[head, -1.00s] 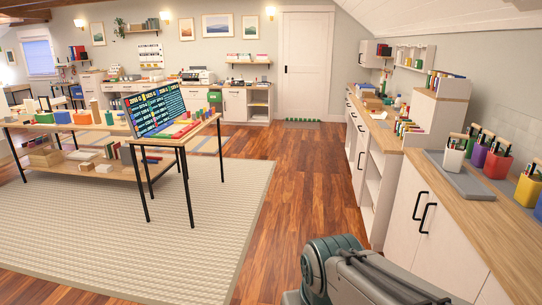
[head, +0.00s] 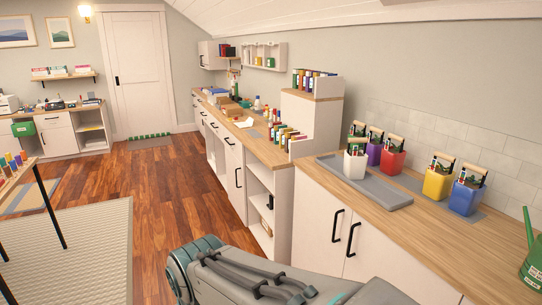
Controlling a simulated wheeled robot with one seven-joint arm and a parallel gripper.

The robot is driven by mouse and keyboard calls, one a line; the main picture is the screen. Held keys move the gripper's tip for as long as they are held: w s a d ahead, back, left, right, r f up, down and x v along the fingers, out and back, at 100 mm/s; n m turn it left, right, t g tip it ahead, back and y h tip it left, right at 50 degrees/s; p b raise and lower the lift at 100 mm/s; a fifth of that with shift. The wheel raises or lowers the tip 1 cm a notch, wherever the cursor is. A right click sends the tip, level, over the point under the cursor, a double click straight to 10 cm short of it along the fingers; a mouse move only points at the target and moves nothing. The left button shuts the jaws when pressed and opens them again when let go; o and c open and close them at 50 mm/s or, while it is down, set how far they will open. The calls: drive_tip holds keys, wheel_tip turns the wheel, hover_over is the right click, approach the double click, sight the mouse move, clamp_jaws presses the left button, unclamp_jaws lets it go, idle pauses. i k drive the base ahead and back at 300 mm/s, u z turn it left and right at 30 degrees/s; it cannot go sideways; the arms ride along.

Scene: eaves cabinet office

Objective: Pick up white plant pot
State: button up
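A white plant pot (head: 355,164) stands upright on a grey tray (head: 362,190) on the wooden counter (head: 440,236) at the right. It has a wooden handle and dark and coloured contents at its top. Behind and right of it stand similar pots: red (head: 393,160), purple (head: 374,153), yellow (head: 437,182) and blue (head: 464,198). Part of my arm shows at the bottom, in front of the cabinets, lower than and apart from the pot. My gripper's fingers are not in view.
A green can (head: 532,262) stands on the counter at the right edge. A white shelf unit with books (head: 312,118) rises left of the tray. White cabinets (head: 335,230) with black handles front the counter. Open wooden floor (head: 165,190) lies at the left.

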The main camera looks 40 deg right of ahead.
sight(355, 159)
drive_tip(key=z, duration=0.2)
drive_tip(key=i, duration=1.55)
drive_tip(key=z, duration=0.85)
drive_tip(key=i, duration=1.25)
drive_tip(key=z, duration=1.75)
drive_tip(key=i, duration=0.85)
drive_tip(key=z, duration=0.7)
